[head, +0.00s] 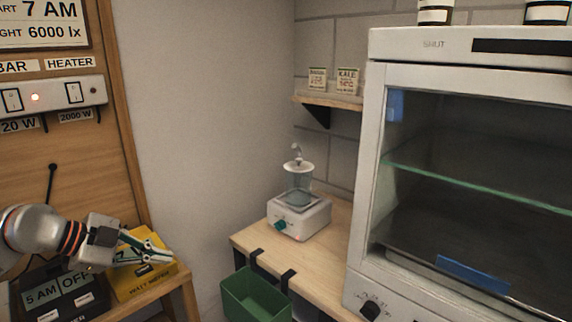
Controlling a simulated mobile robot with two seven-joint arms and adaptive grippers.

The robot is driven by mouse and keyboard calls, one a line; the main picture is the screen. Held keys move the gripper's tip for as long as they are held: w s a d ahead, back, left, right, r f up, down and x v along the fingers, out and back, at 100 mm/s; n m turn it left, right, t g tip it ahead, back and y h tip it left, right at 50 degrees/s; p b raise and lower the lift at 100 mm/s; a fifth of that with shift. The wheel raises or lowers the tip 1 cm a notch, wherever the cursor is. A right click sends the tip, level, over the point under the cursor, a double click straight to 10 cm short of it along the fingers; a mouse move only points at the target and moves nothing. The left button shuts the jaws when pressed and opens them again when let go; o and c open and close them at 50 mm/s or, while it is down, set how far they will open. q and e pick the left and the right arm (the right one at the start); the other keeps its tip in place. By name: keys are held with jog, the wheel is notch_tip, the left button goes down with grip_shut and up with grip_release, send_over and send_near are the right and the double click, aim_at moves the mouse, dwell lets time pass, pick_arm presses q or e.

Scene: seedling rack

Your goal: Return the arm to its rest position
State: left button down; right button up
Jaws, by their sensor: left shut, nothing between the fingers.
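My left gripper (152,252) comes in from the left at the lower left of the head view. Its fingers are closed together and hold nothing. It hovers in front of or just above a yellow box (135,286) on a wooden shelf; I cannot tell whether it touches the box. My left arm is bent and reaches in from the left edge. My right gripper does not show.
A timer (70,296) reading 5 AM and OFF stands beside the yellow box. A switch panel (52,97) is above. A white device with a clear jar (299,218) stands on the bench. A green bin (255,297) hangs below. A glass-fronted cabinet (375,150) fills the right.

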pick_arm(q)
jog(key=s+d+f+n+t+h, duration=0.1)
jog(key=s+d+f+t+h, duration=0.2)
jog(key=d, duration=0.4)
jog(key=s+d+f+t+h, duration=0.1)
jog(key=s+d+f+h, duration=0.1)
jog(key=d+h, duration=0.45)
jog(key=s+a+f+n+t+y, duration=0.2)
jog(key=f+n+t+y, duration=0.1)
jog(key=f+n+y, duration=0.4)
jog(key=s+a+f+n+t+y, duration=0.1)
jog(key=s+f+n+t+y, duration=0.3)
jog(key=f, duration=0.6)
jog(key=s+f+n+g+y, duration=0.1)
jog(key=s+f+g+y, duration=0.2)
jog(key=s+f+g, duration=0.4)
jog(key=s+f, duration=0.5)
jog(key=f, duration=0.3)
jog(key=shift+w+r+y, duration=0.1)
jog(key=shift+w+y, duration=0.05)
jog(key=shift+y, duration=0.1)
